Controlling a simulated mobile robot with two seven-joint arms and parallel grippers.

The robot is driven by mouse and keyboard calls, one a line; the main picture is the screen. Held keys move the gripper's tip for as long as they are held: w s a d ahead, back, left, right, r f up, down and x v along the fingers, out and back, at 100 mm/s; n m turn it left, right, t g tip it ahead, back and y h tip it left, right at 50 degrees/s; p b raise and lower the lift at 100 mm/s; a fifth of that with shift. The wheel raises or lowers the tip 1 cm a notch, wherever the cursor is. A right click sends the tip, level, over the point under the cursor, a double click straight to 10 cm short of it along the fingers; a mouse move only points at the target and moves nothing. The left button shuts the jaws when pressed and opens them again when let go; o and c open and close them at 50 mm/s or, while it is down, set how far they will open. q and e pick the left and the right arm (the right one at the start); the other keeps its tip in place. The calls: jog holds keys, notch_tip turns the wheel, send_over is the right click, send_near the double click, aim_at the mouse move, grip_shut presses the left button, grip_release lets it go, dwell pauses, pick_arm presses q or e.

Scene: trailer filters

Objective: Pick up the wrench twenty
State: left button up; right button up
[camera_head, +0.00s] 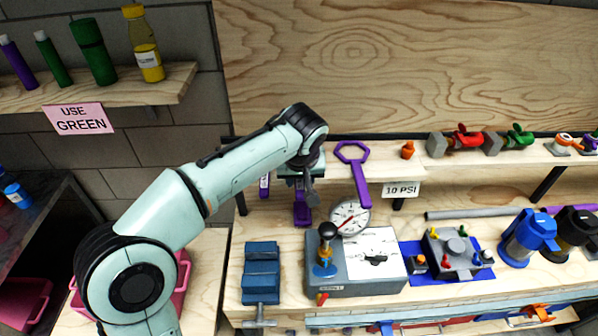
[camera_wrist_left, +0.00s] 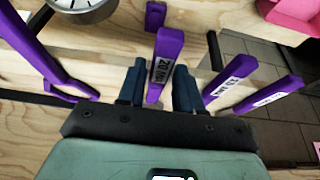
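The purple wrench marked "20 MM" (camera_wrist_left: 164,62) shows in the left wrist view, between the two dark blue fingers of my left gripper (camera_wrist_left: 159,78). The fingers are apart on either side of the handle, with a gap visible on the right; I cannot tell whether either touches it. In the head view my left gripper (camera_head: 306,188) is near the shelf edge, with a purple piece (camera_head: 302,212) just below it. Two more labelled purple wrenches, one nearer (camera_wrist_left: 224,80) and one farther right (camera_wrist_left: 268,96), are beside it. My right gripper is not in view.
A large purple ring-headed wrench (camera_head: 361,178) hangs right of my gripper, next to a pressure gauge (camera_head: 350,217). A grey box (camera_head: 345,283) and a blue vise (camera_head: 261,272) stand on the bench below. Pink bins are at the lower left.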

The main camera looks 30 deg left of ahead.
pick_arm(q)
grip_shut()
